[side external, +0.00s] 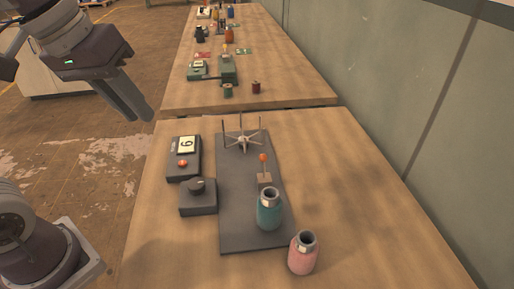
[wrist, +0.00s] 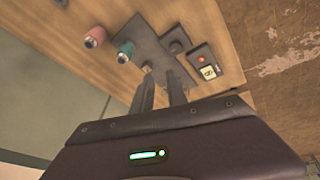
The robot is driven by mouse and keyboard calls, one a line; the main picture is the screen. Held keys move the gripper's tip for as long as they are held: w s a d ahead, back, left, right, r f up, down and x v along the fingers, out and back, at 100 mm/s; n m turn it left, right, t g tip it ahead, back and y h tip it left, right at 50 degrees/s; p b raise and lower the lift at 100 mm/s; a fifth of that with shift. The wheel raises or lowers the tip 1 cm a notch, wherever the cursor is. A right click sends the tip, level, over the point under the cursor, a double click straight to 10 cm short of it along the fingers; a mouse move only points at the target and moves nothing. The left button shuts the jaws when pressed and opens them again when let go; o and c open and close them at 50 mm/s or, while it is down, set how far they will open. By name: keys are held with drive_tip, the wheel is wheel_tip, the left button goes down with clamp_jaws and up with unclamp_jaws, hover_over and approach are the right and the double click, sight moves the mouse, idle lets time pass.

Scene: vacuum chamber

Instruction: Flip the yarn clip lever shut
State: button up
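A small lever with an orange ball tip (side external: 263,158) stands upright on a little wooden block (side external: 264,179). The block sits on a dark grey base plate (side external: 235,233), between a spoked metal winder (side external: 242,141) and a teal bottle (side external: 269,210). My gripper (side external: 143,116) is in the air left of the table's far left corner, well apart from the lever. In the wrist view its two fingers (wrist: 161,88) are spaced apart with nothing between them. In that view the lever is too small and too near a finger to make out clearly.
A pink bottle (side external: 302,252) stands right of the plate's near end. Left of the plate are a display box (side external: 183,171) with a red button and a dark knob box (side external: 198,198). A second table (side external: 290,75) behind holds several items. The table's right side is clear.

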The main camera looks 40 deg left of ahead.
drive_tip(key=w+n, duration=0.1)
drive_tip(key=w, duration=0.2)
drive_tip(key=w+n+g, duration=0.1)
drive_tip(key=w, duration=0.3)
drive_tip(key=w+a+n, duration=0.1)
drive_tip(key=w+n, duration=0.1)
drive_tip(key=w, duration=0.1)
drive_tip(key=shift+w+f, duration=0.2)
drive_tip(key=shift+w, duration=0.05)
clamp_jaws()
drive_tip(key=w+a+f+n+g+h, duration=0.1)
drive_tip(key=w+a+f+n+g, duration=0.2)
drive_tip(key=w+f+n, duration=0.6)
drive_tip(key=w+f, duration=0.6)
drive_tip(key=w, duration=0.3)
drive_tip(key=shift+h, duration=0.3)
drive_tip(key=shift+f, duration=0.1)
approach(264, 167)
drive_tip(key=shift+w+a+f, duration=0.25)
drive_tip(key=shift+a+f, duration=0.15)
drive_tip(key=shift+f, duration=0.45)
drive_tip(key=shift+w+a+f, duration=0.25)
drive_tip(key=shift+a+f, duration=0.1)
drive_tip(key=shift+f, duration=0.45)
drive_tip(key=shift+w+a+f, duration=0.2)
drive_tip(key=shift+a+f, duration=0.2)
drive_tip(key=shift+f, duration=0.45)
